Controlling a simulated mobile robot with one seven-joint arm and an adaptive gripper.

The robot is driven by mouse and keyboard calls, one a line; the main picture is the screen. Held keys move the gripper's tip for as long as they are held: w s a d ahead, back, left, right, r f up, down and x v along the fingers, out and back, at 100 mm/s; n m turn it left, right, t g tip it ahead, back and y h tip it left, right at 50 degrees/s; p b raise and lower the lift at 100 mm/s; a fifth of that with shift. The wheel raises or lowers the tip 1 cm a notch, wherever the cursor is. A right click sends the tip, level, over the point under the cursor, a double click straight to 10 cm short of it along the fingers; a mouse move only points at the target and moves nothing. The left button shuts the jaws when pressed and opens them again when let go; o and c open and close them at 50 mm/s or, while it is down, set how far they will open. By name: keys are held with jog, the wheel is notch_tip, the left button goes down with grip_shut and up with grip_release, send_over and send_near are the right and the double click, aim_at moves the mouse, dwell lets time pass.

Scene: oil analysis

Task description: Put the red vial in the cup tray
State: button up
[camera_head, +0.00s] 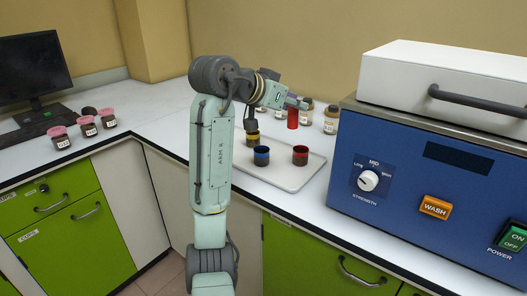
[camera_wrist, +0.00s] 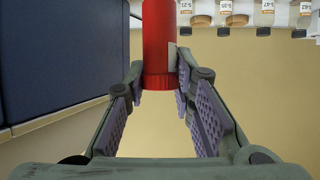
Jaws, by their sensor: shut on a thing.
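The red vial (camera_head: 292,118) is held upright in my gripper (camera_head: 297,102), above the back of the white cup tray (camera_head: 292,182). The tray stands on the counter and holds dark cups: one with a red band (camera_head: 300,155), one with a blue band (camera_head: 261,156) and one with a yellow band (camera_head: 252,138). My arm partly covers the tray's left side.
The blue washing machine (camera_head: 430,190) stands close at the right; its side also fills the left of the wrist view (camera_wrist: 55,60). Several labelled bottles (camera_head: 331,120) stand behind the tray. Pink-lidded jars (camera_head: 87,125) and a monitor (camera_head: 33,68) are at the left.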

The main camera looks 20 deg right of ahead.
jog(key=shift+m+g, duration=0.3)
jog(key=shift+m, duration=0.1)
jog(key=shift+s+d+f+p, duration=0.3)
jog(key=shift+f, duration=2.1)
jog(key=shift+s+d+f+p, duration=0.25)
jog(key=shift+s+f, duration=0.1)
jog(key=shift+f, duration=2.05)
jog(key=shift+s+d+f+p, duration=0.3)
jog(key=shift+f, duration=2.1)
jog(key=shift+f, duration=0.1)
jog(key=shift+f, duration=0.1)
jog(key=o, duration=0.9)
jog(key=shift+o, duration=0.2)
